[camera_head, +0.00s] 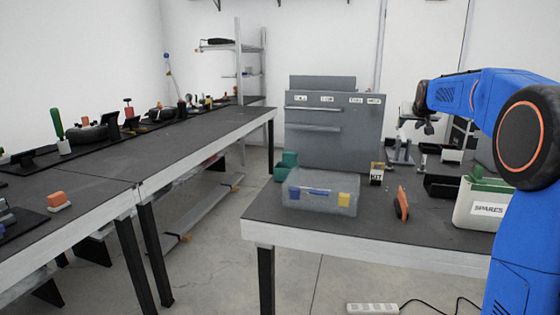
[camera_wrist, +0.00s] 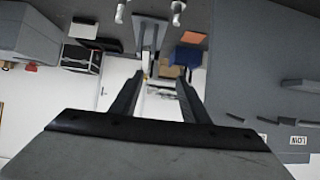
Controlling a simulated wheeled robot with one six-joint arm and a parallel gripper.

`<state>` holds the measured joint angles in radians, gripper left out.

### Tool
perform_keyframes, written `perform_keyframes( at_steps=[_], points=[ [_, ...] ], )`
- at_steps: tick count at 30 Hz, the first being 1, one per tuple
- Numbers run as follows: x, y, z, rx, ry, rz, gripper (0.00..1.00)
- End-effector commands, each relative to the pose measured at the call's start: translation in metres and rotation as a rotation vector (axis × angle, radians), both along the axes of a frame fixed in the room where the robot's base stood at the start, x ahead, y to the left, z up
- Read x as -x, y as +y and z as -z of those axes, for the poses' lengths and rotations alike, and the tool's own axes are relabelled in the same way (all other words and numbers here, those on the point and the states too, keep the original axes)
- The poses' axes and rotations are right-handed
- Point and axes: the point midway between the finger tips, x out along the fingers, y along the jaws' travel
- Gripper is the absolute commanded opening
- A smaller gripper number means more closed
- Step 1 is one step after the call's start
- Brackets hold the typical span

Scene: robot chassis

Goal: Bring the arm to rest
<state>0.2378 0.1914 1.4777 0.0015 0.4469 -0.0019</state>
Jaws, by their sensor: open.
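My blue arm (camera_head: 460,95) is raised at the right of the head view, above the right-hand workbench. Its dark gripper (camera_head: 424,126) hangs at the arm's far end, in front of the wall and right of the grey drawer cabinet (camera_head: 335,125). It is small there. In the wrist view my gripper (camera_wrist: 160,80) shows two dark fingers spread apart, with nothing held between them. The cabinet's grey face (camera_wrist: 265,75) also shows at the right of the wrist view, turned over.
The right workbench (camera_head: 345,228) carries a clear bin (camera_head: 320,192), an orange item (camera_head: 401,204), and a white SPARES box (camera_head: 488,206). A long bench (camera_head: 165,150) with tools stands at left. Floor between the benches is open; a power strip (camera_head: 372,309) lies in front.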

Motion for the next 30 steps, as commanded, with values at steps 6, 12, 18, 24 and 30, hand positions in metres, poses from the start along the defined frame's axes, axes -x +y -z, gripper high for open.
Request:
perform_keyframes(
  at_steps=[6,12,18,24,30],
  points=[
    [0.08,0.046,0.005,-0.017,0.077,-0.034,0.42],
    [0.157,0.084,0.022,-0.032,0.155,-0.065,0.42],
    [0.237,0.117,0.046,-0.044,0.232,-0.095,0.42],
    [0.319,0.144,0.077,-0.054,0.309,-0.125,0.42],
    [0.4,0.167,0.116,-0.061,0.387,-0.155,0.42]
  ],
)
